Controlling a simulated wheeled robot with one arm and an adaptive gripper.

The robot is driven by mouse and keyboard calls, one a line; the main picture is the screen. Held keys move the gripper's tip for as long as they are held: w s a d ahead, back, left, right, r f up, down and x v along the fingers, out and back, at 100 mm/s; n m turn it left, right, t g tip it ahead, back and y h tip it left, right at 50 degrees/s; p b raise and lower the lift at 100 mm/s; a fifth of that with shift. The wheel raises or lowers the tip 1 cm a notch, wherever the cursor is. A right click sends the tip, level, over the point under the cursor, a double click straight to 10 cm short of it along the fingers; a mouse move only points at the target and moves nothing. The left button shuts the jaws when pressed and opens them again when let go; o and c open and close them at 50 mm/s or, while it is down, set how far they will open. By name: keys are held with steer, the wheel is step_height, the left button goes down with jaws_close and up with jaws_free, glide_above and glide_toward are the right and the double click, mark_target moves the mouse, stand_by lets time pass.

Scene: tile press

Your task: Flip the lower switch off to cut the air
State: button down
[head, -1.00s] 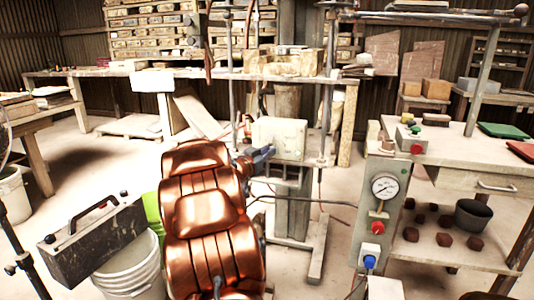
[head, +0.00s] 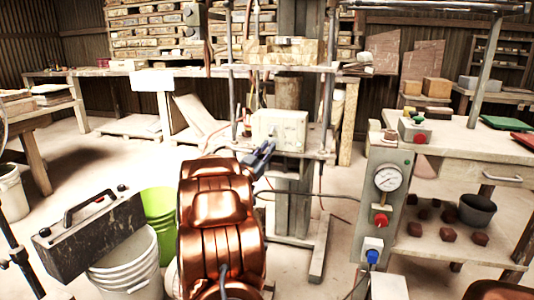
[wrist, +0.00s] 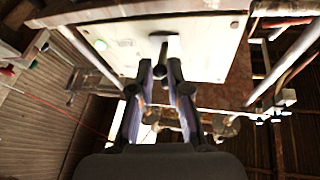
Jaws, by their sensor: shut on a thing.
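A cream switch box (head: 280,130) is mounted on the press frame in the middle of the head view. It also fills the top of the wrist view (wrist: 205,48), with a short dark switch lever (wrist: 167,40) sticking out of its face. My gripper (head: 268,148) is at the box's front left side in the head view. The lever's exact on or off position is not clear.
A grey panel with a pressure gauge (head: 388,178), a red knob (head: 380,220) and a blue knob (head: 372,257) stands at right beside a workbench (head: 460,135). A white bucket (head: 128,268), a green bucket (head: 158,215) and a dark toolbox (head: 90,235) are at lower left.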

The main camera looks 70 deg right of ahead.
steer(key=f+m+g+h+b, duration=0.1)
steer(key=g+h+b, duration=0.1)
steer(key=d+f+m+g+h+b, duration=0.1)
steer(key=m+h+b, duration=0.1)
steer(key=shift+f+g+h, duration=0.3)
steer(key=shift+f+g, duration=0.05)
steer(key=shift+g, duration=0.05)
steer(key=shift+m, duration=0.3)
steer(key=shift+r, duration=0.1)
steer(key=c, duration=1.1)
jaws_free()
steer(key=shift+c, duration=0.2)
steer(key=shift+w+a, duration=0.1)
steer(key=shift+w, duration=0.05)
